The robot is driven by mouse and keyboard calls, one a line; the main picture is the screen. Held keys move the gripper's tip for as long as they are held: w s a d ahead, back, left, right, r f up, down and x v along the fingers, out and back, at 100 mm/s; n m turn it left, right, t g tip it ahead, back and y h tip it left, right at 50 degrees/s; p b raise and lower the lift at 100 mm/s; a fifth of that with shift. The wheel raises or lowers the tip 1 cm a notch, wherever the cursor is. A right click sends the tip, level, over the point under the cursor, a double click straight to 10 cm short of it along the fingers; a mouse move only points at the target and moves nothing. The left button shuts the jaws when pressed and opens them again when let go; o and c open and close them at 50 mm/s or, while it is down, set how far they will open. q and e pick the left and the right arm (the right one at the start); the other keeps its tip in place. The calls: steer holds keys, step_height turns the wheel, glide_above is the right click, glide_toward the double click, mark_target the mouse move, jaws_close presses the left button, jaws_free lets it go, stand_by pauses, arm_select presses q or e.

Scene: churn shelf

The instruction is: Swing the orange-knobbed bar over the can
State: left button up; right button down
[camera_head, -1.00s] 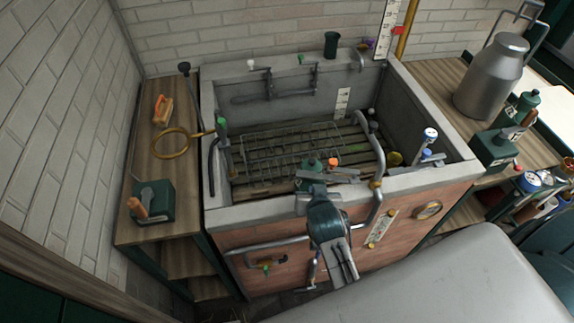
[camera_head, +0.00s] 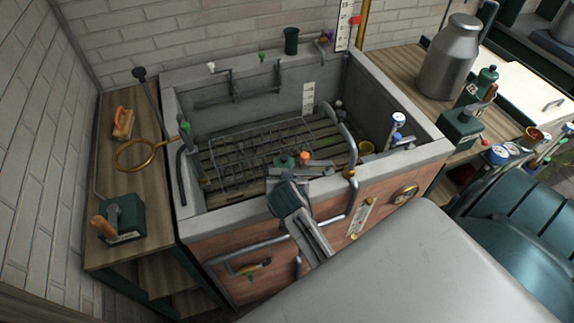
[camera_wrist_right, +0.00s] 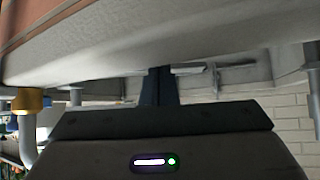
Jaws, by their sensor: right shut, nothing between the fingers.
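The orange knob (camera_head: 304,157) shows in the head view just inside the front rim of the stone trough. A grey bar (camera_head: 318,166) lies beside it, partly hidden by my arm, so I cannot tell how the two join. The large grey metal can (camera_head: 447,62) stands upright on the wooden counter at the right, well away from the knob. My right arm reaches to the front rim near the knob. In the right wrist view my right gripper (camera_wrist_right: 160,74) is shut and empty, close to a grey edge. My left gripper is out of view.
The trough (camera_head: 228,217) holds a wire rack (camera_head: 262,145). A curved pipe (camera_head: 352,150) crosses its front rim right of my arm. A green box with an orange handle (camera_head: 120,220) stands on the left bench. Bottles and gauges crowd the right side.

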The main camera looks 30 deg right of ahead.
steer(key=shift+w+d+f, duration=0.25)
steer(key=shift+w+f, duration=0.15)
steer(key=w+m+g+h, duration=0.1)
steer(key=w+d+m+g+b, duration=0.1)
steer(key=w+m, duration=0.1)
steer(key=w+d+m+h+b, duration=0.1)
steer(key=shift+w+d+f+m+g+h, duration=0.1)
steer(key=shift+w+d+m+g+h, duration=0.1)
steer(key=shift+w+m+g+h, duration=0.15)
steer(key=shift+w+d+m+g+b, duration=0.35)
steer(key=shift+m+b, duration=0.05)
steer(key=shift+m, duration=0.05)
steer(key=shift+r, duration=0.2)
